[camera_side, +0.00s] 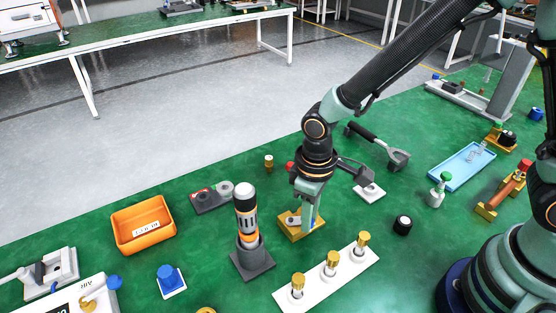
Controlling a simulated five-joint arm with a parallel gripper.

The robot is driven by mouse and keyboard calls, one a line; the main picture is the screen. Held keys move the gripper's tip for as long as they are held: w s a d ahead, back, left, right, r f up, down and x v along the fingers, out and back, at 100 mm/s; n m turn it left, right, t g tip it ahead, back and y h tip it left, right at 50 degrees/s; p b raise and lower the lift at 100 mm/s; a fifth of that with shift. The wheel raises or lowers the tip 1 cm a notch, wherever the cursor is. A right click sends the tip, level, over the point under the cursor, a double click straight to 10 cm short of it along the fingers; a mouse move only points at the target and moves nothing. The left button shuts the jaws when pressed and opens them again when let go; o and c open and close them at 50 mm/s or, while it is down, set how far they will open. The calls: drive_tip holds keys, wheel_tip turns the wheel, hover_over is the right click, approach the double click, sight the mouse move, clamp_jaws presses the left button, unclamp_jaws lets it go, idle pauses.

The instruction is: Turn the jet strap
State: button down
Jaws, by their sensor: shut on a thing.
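My gripper (309,222) points down at a yellow block (290,235) on the green table, in the middle of the side view. A small grey piece, which looks like the jet strap (293,219), lies on top of the block. My gripper's fingers are shut on it at its right side. The fingers hide part of the piece and the block's top, so the strap's exact angle is hard to tell.
A dark-based cylinder with orange bands (246,220) stands close on the left. A white strip (325,283) with 3 brass-topped parts lies in front. A black knob (402,225) is to the right, and an orange bin (142,224) is far left.

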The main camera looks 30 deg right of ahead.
drive_tip(key=shift+w+d+n, duration=0.15)
drive_tip(key=shift+n, duration=0.45)
drive_tip(key=c, duration=0.7)
unclamp_jaws()
